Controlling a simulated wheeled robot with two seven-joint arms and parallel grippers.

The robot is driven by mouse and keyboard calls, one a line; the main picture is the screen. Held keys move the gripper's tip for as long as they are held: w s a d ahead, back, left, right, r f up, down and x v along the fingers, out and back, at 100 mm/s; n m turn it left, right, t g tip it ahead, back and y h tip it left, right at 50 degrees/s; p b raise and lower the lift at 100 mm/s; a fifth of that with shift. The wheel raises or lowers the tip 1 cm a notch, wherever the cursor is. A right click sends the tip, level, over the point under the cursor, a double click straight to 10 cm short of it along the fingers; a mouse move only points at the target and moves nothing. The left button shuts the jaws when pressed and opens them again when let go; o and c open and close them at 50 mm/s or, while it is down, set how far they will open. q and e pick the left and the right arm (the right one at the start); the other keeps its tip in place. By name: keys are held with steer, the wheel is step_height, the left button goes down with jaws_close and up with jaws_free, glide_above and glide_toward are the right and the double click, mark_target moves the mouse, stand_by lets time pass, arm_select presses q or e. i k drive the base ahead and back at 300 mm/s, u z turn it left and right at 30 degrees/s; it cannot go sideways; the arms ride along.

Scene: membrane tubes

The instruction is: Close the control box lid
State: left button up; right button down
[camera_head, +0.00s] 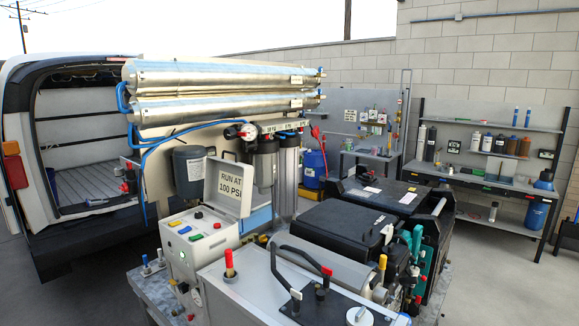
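The control box (181,262) is a light grey box left of the picture's middle, at the left side of the equipment bench. Its top panel faces up and carries several coloured buttons and knobs in red, yellow, green and blue. Its lid (230,187) stands open, roughly upright at the right rear of the panel, with a label reading "RUN AT 100 PSI" facing me. Neither of my grippers is in view.
Two steel membrane tubes (225,78) run above and behind the lid, with filter housings (287,175) below. A grey unit with a black handle (302,259) stands close in front, right of the box. Black cases (335,228) lie right. An open van (70,160) stands left.

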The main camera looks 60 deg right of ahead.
mark_target(228, 183)
steer(key=k, duration=0.4)
steer(key=z, duration=0.7)
